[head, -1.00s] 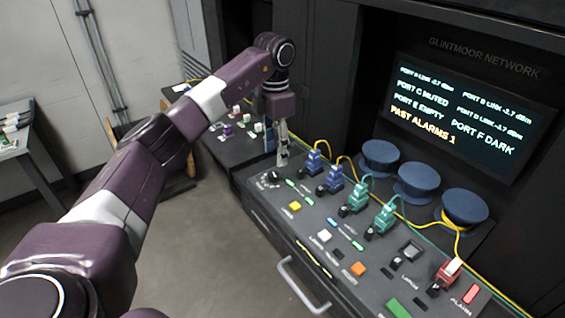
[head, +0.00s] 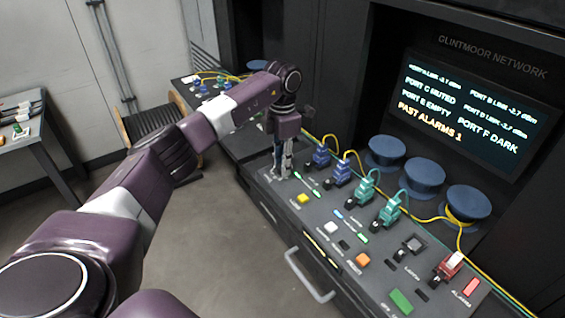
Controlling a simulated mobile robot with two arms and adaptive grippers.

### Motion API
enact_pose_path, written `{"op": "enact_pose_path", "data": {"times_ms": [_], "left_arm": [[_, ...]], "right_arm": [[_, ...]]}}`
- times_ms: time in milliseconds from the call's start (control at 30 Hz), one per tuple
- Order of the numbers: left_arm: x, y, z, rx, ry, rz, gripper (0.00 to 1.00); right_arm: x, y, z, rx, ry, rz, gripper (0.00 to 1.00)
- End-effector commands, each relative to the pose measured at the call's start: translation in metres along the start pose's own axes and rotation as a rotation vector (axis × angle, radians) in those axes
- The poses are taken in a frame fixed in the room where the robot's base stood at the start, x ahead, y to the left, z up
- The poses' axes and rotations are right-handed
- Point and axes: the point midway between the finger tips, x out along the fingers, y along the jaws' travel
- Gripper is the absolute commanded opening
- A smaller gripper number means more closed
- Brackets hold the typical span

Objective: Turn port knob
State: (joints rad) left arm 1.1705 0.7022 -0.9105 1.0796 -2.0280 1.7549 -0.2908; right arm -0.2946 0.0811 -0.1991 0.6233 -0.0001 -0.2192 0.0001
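My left gripper (head: 282,165) points down at the far left end of the sloped control panel (head: 318,222), where a dark round knob showed earlier. The fingers now cover that spot, so the knob is hidden, and I cannot tell whether they grip it. The panel carries blue connectors (head: 320,158), teal connectors (head: 363,188) and a red connector (head: 450,265). The screen (head: 468,103) reads port C muted, port E empty, port F dark, past alarms 1. My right gripper is not in view.
Blue round spools (head: 423,176) stand behind the connectors, with yellow and green cables running past. A handle (head: 309,280) sticks out in front.

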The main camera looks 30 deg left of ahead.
Motion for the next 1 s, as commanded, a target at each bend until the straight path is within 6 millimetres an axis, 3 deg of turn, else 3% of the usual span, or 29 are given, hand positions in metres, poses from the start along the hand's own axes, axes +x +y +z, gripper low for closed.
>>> {"op": "enact_pose_path", "data": {"times_ms": [200,567,1000], "left_arm": [[-0.0004,0.0006,0.0001,-0.001,-0.001,0.002,0.0],[-0.0002,0.001,-0.0002,0.077,0.001,0.003,0.0],[-0.0005,0.0015,-0.0002,0.44,0.001,0.003,0.0]], "right_arm": [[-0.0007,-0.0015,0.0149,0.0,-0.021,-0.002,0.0],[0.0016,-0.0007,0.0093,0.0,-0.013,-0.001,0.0],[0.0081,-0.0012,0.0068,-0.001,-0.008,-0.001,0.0]]}}
